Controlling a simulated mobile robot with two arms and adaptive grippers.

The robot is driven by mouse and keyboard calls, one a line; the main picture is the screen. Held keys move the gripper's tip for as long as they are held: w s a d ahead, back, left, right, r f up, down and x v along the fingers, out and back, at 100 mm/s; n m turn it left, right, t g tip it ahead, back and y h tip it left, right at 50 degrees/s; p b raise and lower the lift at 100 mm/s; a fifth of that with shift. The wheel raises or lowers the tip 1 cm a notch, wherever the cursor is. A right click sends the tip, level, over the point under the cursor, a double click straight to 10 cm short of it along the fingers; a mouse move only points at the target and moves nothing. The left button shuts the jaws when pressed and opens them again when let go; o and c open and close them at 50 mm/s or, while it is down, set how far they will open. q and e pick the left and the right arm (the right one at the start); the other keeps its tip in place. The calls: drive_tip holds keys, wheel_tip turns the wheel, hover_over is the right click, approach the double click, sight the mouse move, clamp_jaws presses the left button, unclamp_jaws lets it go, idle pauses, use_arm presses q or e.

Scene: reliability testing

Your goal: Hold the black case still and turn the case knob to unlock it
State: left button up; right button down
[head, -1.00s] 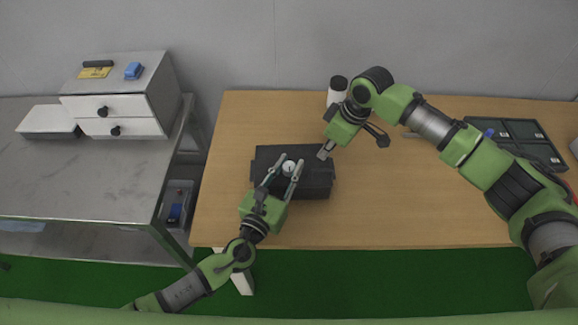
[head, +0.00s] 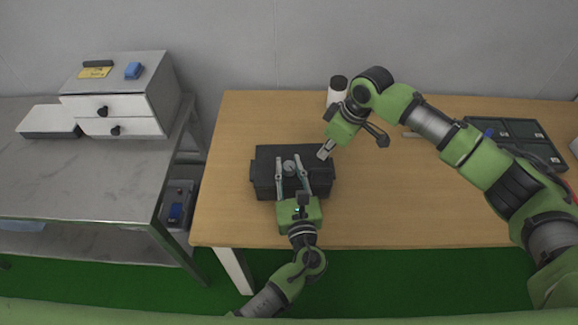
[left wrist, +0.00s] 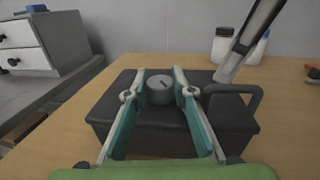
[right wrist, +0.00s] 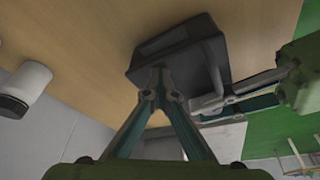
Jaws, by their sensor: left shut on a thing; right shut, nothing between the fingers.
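The black case (head: 321,181) lies flat on the wooden table; it also shows in the left wrist view (left wrist: 112,106) and the right wrist view (right wrist: 172,45). Its round grey knob (head: 290,167) is on top and shows clearly in the left wrist view (left wrist: 159,91). My left gripper (head: 291,163) comes from the front and is shut around the knob, one finger on each side. My right gripper (head: 323,155) is shut and empty, its tips at the case's right side, beside the handle (left wrist: 238,92). Whether the tips press on the case is hard to tell.
A white bottle with a black cap (head: 337,93) stands behind the case. A dark compartment tray (head: 522,155) lies at the table's right. A metal bench (head: 80,185) with a small drawer cabinet (head: 150,85) stands on the left. The table around the case's left is clear.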

sight(290, 172)
use_arm(q)
drive_tip(key=shift+n+y, duration=0.4)
drive_tip(key=shift+y, duration=0.2)
drive_tip(key=o, duration=1.1)
drive_tip(key=shift+s+d+f, duration=0.1)
drive_tip(key=shift+s+d, duration=0.15)
drive_tip(key=shift+s, duration=0.35)
drive_tip(key=v, duration=0.6)
drive_tip(key=shift+a, duration=0.1)
drive_tip(key=shift+s+r, duration=0.25)
drive_tip(key=shift+s, duration=0.25)
